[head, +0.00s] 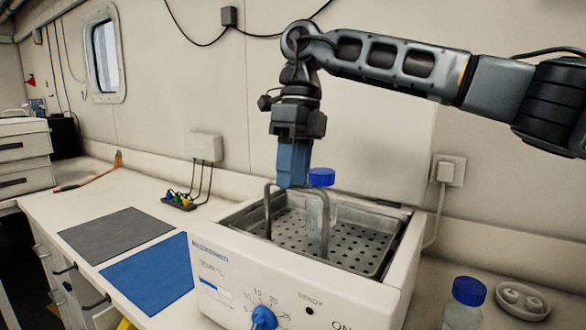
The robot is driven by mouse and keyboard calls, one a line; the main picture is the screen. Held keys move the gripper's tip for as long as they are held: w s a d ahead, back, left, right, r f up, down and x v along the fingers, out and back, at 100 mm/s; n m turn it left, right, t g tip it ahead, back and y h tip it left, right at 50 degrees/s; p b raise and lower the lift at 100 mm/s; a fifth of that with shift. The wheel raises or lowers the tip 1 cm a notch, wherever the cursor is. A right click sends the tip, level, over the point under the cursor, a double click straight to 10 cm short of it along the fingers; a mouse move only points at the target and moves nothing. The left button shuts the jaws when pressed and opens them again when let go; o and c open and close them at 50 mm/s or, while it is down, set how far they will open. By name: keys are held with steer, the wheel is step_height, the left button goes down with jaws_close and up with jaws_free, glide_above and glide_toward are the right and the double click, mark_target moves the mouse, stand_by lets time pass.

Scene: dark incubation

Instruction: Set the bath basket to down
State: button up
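The bath (232,255) is a white box with a steel-lined well, a blue dial and an open top. Its basket (345,245) is a perforated metal tray inside the well, with a grey upright handle (325,225). A clear bottle with a blue cap (321,177) stands in the basket, partly behind the handle. My gripper (293,184) points down with its blue fingers at the top bar of the handle. The fingers overlap in this view and hide part of the bar, so their gap and grip are unclear.
A grey mat (116,235) and a blue mat (148,272) lie left of the bath. A small rack with coloured items (180,201) sits behind them. Another blue-capped bottle (466,305) and a white dish (523,300) stand to the right. A wall socket (447,170) is behind.

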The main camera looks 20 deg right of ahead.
jaws_close()
stand_by(0.3)
steer(key=shift+f, duration=0.1)
